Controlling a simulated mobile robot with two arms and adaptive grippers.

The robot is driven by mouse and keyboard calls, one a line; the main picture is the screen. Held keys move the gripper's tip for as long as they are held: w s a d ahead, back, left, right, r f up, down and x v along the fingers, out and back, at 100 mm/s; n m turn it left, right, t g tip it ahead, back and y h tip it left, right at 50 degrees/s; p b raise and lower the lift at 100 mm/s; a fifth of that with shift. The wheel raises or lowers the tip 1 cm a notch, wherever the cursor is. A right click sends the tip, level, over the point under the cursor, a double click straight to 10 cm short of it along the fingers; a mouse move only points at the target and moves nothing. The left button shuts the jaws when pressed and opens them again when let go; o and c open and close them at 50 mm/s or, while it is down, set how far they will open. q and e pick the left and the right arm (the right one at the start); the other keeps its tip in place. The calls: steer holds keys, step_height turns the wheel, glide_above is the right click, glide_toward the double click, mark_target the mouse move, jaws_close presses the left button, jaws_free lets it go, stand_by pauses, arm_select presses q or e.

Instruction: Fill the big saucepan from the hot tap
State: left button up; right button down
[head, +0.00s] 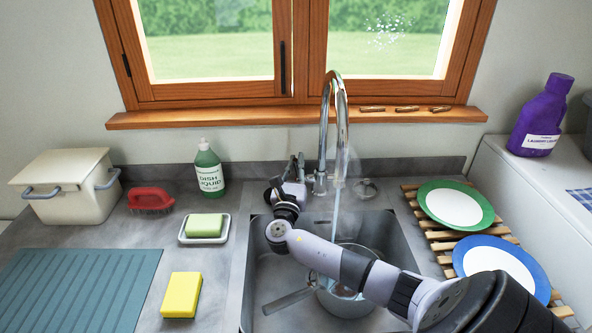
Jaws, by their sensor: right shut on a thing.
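The saucepan (346,303) sits in the sink, its handle pointing to the lower left. My right forearm hides part of it. The chrome tap (328,115) arches over the sink, and a stream of water (336,205) runs from its spout down toward the pan. The water level inside is mostly hidden. My right gripper (296,172) is at the left side of the tap's base, shut on the tap's left handle (301,160). The fingers are small and partly hidden. My left gripper is not in view.
The sink (262,275) has free room left of the pan. Dish liquid (209,168), a soap dish (205,228), a yellow sponge (182,294) and a red brush (151,199) stand on the left counter. Two plates (456,206) lie on a wooden rack at right.

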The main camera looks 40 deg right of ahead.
steer(key=c, duration=1.7)
jaws_free()
steer(key=shift+s+a+f, duration=0.1)
steer(key=shift+a, duration=0.05)
steer(key=v, duration=0.7)
